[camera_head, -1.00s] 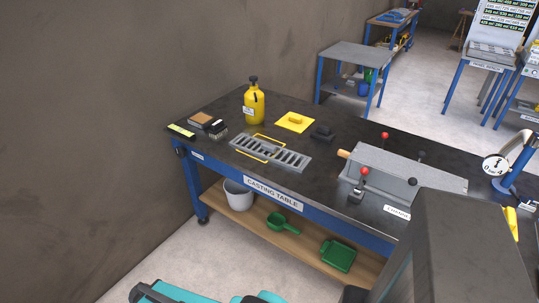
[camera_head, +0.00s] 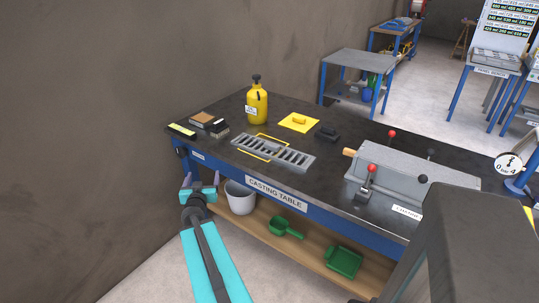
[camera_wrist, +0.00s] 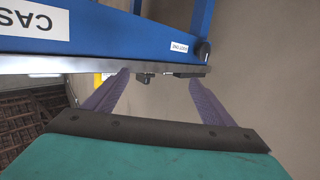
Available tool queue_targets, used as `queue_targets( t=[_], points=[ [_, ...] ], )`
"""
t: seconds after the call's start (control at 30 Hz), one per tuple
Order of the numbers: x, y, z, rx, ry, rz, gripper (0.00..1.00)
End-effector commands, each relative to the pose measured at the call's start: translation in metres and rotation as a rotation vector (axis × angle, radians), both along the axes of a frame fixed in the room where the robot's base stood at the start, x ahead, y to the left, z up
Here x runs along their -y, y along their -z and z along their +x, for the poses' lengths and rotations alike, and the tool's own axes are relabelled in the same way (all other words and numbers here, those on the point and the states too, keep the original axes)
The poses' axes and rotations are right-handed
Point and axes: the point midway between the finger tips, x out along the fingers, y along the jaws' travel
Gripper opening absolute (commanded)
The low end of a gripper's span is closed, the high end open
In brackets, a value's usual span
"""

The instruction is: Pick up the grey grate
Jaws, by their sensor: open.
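The grey grate (camera_head: 273,152) lies flat on the dark top of the casting table, near its front edge, over a yellow outline marked on the top. My gripper (camera_head: 198,183) is left of and below the grate in the head view, in front of the table's left end and apart from the grate. In the wrist view my gripper (camera_wrist: 160,78) has its two fingers wide apart with nothing between them, and faces the blue table frame (camera_wrist: 95,48). The grate does not show in the wrist view.
Around the grate are a yellow bottle (camera_head: 257,104), a yellow pad (camera_head: 299,122), a black block (camera_head: 326,133) and brushes (camera_head: 209,123). A grey clamp-like machine (camera_head: 410,181) stands to the right.

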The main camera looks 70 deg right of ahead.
Motion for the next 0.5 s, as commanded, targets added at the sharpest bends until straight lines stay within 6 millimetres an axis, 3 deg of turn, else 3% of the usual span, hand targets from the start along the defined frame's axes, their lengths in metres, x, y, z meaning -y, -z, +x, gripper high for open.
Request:
queue_targets(
  t=[0.03, 0.1, 0.2, 0.33, 0.5],
  points=[
    [0.022, -0.008, -0.027, 0.01, 0.082, -0.027, 0.77],
    [0.045, -0.021, -0.062, 0.02, 0.19, -0.055, 0.77],
    [0.07, -0.034, -0.108, 0.024, 0.318, -0.082, 0.77],
    [0.09, -0.043, -0.154, 0.025, 0.43, -0.1, 0.77],
    [0.103, -0.049, -0.186, 0.028, 0.496, -0.11, 0.77]
  ],
)
